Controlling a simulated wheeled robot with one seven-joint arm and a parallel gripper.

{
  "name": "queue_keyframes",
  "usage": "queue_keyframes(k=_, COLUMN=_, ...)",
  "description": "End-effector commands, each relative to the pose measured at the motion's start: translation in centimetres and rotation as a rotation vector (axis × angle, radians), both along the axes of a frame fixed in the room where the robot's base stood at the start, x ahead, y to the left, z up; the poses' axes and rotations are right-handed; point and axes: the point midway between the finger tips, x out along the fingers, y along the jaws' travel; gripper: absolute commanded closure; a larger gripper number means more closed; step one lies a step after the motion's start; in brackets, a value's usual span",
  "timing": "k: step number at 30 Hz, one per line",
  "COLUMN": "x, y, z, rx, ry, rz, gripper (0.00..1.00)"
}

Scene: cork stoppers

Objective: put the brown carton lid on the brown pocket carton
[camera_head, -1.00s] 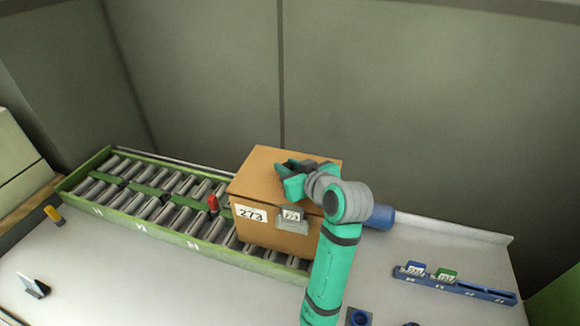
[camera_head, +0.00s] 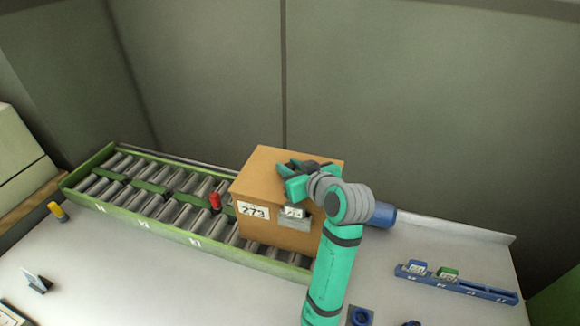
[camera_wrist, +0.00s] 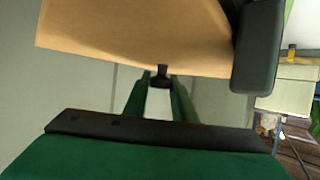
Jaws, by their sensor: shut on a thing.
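The brown pocket carton (camera_head: 280,236) stands on the roller conveyor. Its front has a white 273 label (camera_head: 253,211) and a grey pocket (camera_head: 294,216) with a small card. My gripper (camera_head: 290,178) is at the carton's top, right of its middle, shut on what looks like the brown carton lid (camera_head: 262,160). In the head view I cannot make out a seam between lid and carton, so I cannot tell how they meet. In the wrist view a brown panel (camera_wrist: 130,35) fills the upper part, with a small dark piece at its lower edge between the green fingers.
The green-railed roller conveyor (camera_head: 160,231) runs left from the carton, with a red item (camera_head: 215,201) close to the carton's left side. A blue cylinder (camera_head: 382,215) shows right of my wrist. A blue rack (camera_head: 480,290) with cards lies at right. The grey table front left is mostly clear.

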Motion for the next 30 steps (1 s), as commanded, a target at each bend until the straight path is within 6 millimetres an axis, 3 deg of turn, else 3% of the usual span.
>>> queue_keyframes(k=8, x=0.0, y=-0.1, z=0.0, rx=0.000, ry=-0.001, rz=-0.002, gripper=0.99)
queue_keyframes(k=9, x=0.0, y=-0.1, z=0.0, rx=0.000, ry=-0.001, rz=-0.001, gripper=0.67)
queue_keyframes(k=11, x=0.0, y=-0.1, z=-0.1, rx=0.000, ry=-0.001, rz=-0.001, gripper=0.54)
queue_keyframes(k=20, x=0.0, y=0.2, z=0.0, rx=0.000, ry=-0.001, rz=0.003, gripper=0.54)
queue_keyframes(k=30, x=0.0, y=0.6, z=1.6, rx=0.000, ry=-0.001, rz=0.008, gripper=0.54)
